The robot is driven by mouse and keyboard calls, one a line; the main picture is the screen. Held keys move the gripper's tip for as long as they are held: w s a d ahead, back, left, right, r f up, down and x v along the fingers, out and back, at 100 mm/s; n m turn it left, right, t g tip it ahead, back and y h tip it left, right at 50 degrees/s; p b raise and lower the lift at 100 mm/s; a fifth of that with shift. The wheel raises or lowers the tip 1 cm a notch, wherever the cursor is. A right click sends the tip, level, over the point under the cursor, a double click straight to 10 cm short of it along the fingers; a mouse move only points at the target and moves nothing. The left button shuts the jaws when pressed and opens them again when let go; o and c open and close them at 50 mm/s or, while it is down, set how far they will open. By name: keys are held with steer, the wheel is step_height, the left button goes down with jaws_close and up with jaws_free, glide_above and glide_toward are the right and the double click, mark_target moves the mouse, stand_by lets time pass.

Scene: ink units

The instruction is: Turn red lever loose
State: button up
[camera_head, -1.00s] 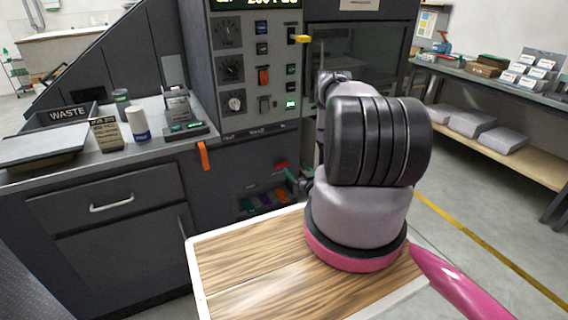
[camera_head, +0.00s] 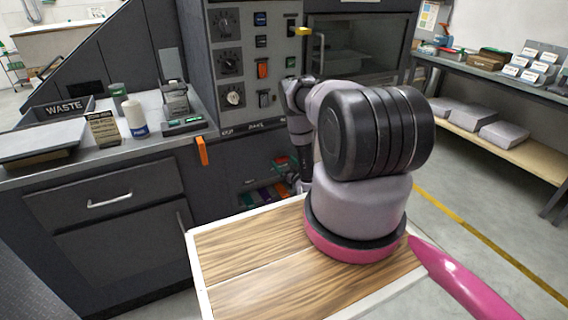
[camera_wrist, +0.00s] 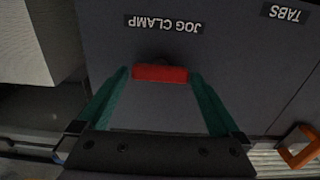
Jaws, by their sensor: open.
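The red lever (camera_wrist: 160,73) is a short red bar on the dark cabinet front. It lies level across the wrist view, beside the label "JOG CLAMP", which reads upside down there. My gripper (camera_wrist: 158,80) is open, with its two green fingers on either side of the lever, tips close to its ends. I cannot tell whether they touch it. In the head view, a small red patch (camera_head: 281,161) of the lever shows beside my arm, low on the machine front. My gripper there is mostly hidden by my arm.
An orange handle (camera_head: 202,151) sticks out left of the lever area. Coloured ink units (camera_head: 262,197) sit in a low opening below the lever. A counter on the left holds a waste tray (camera_head: 62,112) and bottles. A yellow handle (camera_head: 303,31) is higher up.

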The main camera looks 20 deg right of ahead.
steer(key=shift+w, duration=0.15)
steer(key=c, duration=1.1)
steer(key=shift+o, duration=0.2)
